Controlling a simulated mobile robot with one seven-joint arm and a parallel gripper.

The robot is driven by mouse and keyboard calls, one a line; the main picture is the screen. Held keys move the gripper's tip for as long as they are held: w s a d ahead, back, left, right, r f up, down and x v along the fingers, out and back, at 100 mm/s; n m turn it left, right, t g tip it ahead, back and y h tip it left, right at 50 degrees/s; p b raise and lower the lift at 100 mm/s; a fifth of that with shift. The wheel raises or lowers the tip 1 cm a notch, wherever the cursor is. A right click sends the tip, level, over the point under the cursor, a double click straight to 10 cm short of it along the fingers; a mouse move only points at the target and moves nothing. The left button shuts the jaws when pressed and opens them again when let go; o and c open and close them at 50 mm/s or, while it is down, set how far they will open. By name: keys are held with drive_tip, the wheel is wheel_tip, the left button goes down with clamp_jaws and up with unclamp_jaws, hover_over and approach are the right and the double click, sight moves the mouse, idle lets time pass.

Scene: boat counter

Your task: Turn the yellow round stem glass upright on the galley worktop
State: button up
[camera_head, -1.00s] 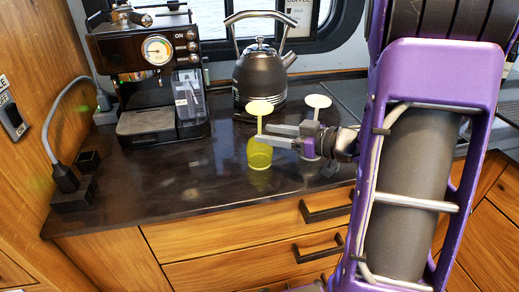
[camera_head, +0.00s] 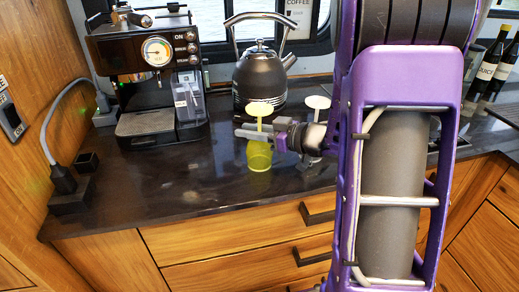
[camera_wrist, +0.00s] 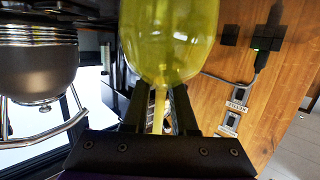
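The yellow round stem glass (camera_head: 258,157) stands upside down on the dark worktop (camera_head: 200,190), bowl down and pale foot on top. My gripper (camera_head: 240,130) reaches in from the right, level with the stem, its fingers on either side of it. In the wrist view the yellow bowl (camera_wrist: 170,40) fills the top middle, and its stem (camera_wrist: 163,112) runs down between the two dark fingers. Gaps show beside the stem, so the gripper looks open around it. The fingertips are partly hidden by the bowl in the wrist view.
Another upside-down stem glass (camera_head: 318,103) stands just right of the yellow one, partly hidden by my gripper. A kettle (camera_head: 260,80) stands behind and a coffee machine (camera_head: 150,70) back left. Bottles (camera_head: 490,62) stand far right.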

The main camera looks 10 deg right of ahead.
clamp_jaws()
idle(1.1)
